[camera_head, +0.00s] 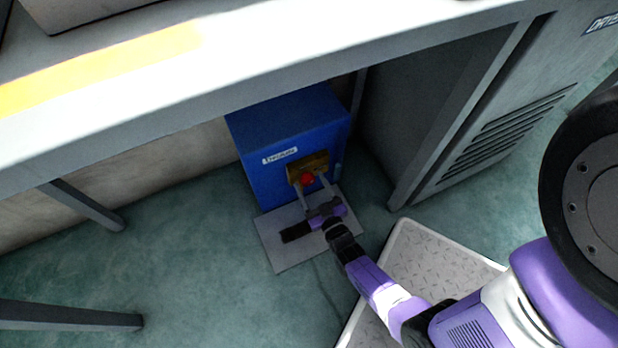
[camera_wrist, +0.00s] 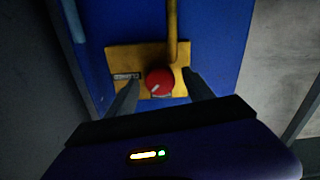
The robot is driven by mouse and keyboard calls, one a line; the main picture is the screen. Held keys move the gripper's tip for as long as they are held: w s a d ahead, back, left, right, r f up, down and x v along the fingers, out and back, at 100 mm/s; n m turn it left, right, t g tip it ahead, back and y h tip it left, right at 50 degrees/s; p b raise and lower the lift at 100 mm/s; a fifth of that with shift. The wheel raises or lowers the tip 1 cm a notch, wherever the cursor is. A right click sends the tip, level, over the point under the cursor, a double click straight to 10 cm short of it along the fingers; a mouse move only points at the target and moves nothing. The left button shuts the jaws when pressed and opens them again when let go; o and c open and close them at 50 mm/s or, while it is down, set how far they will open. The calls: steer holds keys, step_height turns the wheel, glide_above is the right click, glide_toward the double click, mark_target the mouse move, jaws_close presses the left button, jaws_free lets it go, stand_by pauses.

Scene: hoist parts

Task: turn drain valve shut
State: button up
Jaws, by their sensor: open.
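The drain valve shows as a round red knob (camera_head: 307,179) on a brass-coloured plate (camera_head: 316,164), low on the front of a blue box (camera_head: 291,132). In the wrist view the red knob (camera_wrist: 159,80) carries a pale mark pointing toward its lower left. My gripper (camera_head: 312,181) reaches toward the plate from below. In the wrist view my gripper (camera_wrist: 160,82) is open, with one finger on each side of the knob. A gap shows between the knob and each finger. I cannot tell how far the fingertips are from the plate.
A yellow pipe (camera_wrist: 172,30) runs from the plate in the wrist view. The box stands under a grey bench (camera_head: 300,62) on a grey floor sheet (camera_head: 275,235). A vented cabinet (camera_head: 510,135) stands at right. A treadplate panel (camera_head: 430,260) lies below my arm. Open floor lies left.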

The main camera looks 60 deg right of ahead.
steer(key=shift+c, duration=0.4)
jaws_close()
steer(key=shift+m, duration=0.4)
steer(key=m+b, duration=0.1)
steer(key=m, duration=0.2)
steer(key=shift+m, duration=0.3)
steer(key=shift+m+b, duration=0.65)
steer(key=shift+m, duration=1.45)
steer(key=shift+o, duration=0.4)
jaws_free()
